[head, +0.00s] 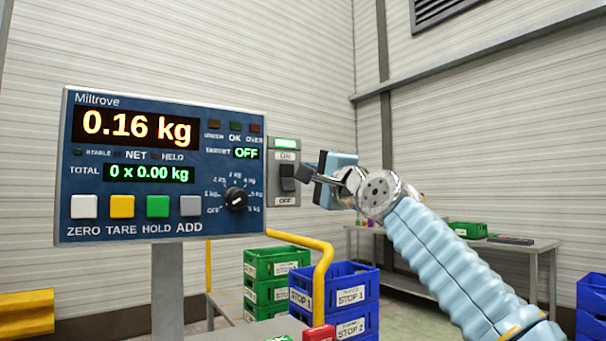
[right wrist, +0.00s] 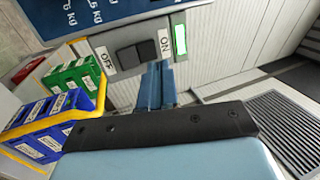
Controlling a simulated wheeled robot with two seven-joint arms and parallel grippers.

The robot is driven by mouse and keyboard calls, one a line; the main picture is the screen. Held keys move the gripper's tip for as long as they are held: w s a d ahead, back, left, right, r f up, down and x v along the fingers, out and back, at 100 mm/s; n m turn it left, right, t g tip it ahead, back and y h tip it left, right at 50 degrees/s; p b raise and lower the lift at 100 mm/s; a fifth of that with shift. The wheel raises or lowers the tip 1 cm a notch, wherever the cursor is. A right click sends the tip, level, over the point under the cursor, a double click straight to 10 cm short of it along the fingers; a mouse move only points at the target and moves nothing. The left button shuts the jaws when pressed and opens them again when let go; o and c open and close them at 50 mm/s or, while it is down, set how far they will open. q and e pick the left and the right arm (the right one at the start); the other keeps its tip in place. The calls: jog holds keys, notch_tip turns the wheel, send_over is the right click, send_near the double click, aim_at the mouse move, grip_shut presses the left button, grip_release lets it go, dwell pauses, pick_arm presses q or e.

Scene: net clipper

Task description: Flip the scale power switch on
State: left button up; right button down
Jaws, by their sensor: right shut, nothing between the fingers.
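The grey switch box (head: 284,200) is on the right side of the blue Miltrove scale panel (head: 215,172). Its black rocker switch (head: 287,171) sits between an ON label above and an OFF label below. The small indicator above ON is lit green. The panel display is lit and reads 0.16 kg. My right gripper (head: 307,173) is shut and empty just right of the rocker. In the right wrist view its blue fingers (right wrist: 158,70) are together, with their tips close to the ON end of the rocker (right wrist: 137,55); contact cannot be told.
A dial (head: 236,199) and several coloured buttons are on the panel. Green crates (head: 272,263) and blue crates (head: 350,296) stand behind a yellow rail (head: 322,275) below. A table (head: 520,247) is at the back right. Open air lies around the switch's right side.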

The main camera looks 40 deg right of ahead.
jog(key=s+b, duration=0.1)
jog(key=s, duration=0.7)
jog(key=shift+a+f, duration=0.25)
jog(key=shift+a, duration=0.1)
